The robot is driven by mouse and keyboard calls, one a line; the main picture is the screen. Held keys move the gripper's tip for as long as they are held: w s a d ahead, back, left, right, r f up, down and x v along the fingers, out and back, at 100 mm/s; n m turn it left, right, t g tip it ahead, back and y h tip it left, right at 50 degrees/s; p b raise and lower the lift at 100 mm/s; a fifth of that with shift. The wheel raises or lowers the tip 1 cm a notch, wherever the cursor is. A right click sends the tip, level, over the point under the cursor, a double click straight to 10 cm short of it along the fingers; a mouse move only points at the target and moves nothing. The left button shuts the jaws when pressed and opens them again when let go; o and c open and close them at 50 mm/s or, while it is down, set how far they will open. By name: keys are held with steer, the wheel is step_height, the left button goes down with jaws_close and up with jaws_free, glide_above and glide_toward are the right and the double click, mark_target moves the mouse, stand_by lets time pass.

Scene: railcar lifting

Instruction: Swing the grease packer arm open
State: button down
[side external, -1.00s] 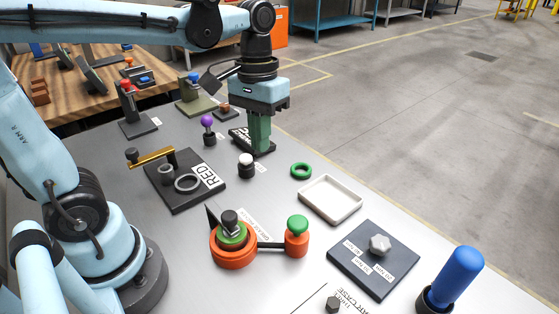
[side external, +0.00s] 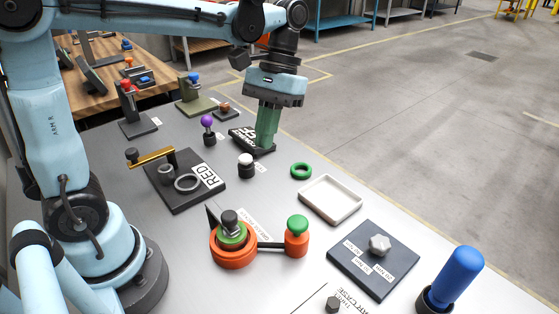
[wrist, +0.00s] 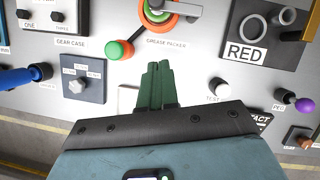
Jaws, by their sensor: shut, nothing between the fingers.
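The grease packer (side external: 233,253) is an orange round base with a green ring and black knob on top. Its dark arm (side external: 268,245) points right to an orange end with a green knob (side external: 297,224). In the wrist view the green knob (wrist: 114,50) lies left of my fingers, and the orange base (wrist: 160,12) is beyond them, beside the GREASE PACKER label. The gripper also shows in the wrist view (wrist: 157,66).
The RED plate (side external: 185,185) with a brass handle is to the left. A blue handle (side external: 456,275) stands upright at front right.

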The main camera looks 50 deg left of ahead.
glide_toward(220, 213)
steer(key=w+d+f, duration=0.3)
steer(key=w, duration=0.1)
steer(key=shift+s+d+f, duration=0.1)
steer(key=shift+s+d, duration=0.2)
steer(key=shift+s, duration=0.4)
steer(key=shift+s+d, duration=0.3)
steer(key=shift+s, duration=0.4)
steer(key=shift+s+d+f, duration=0.1)
steer(key=shift+s+d, duration=0.2)
steer(key=shift+s, duration=0.4)
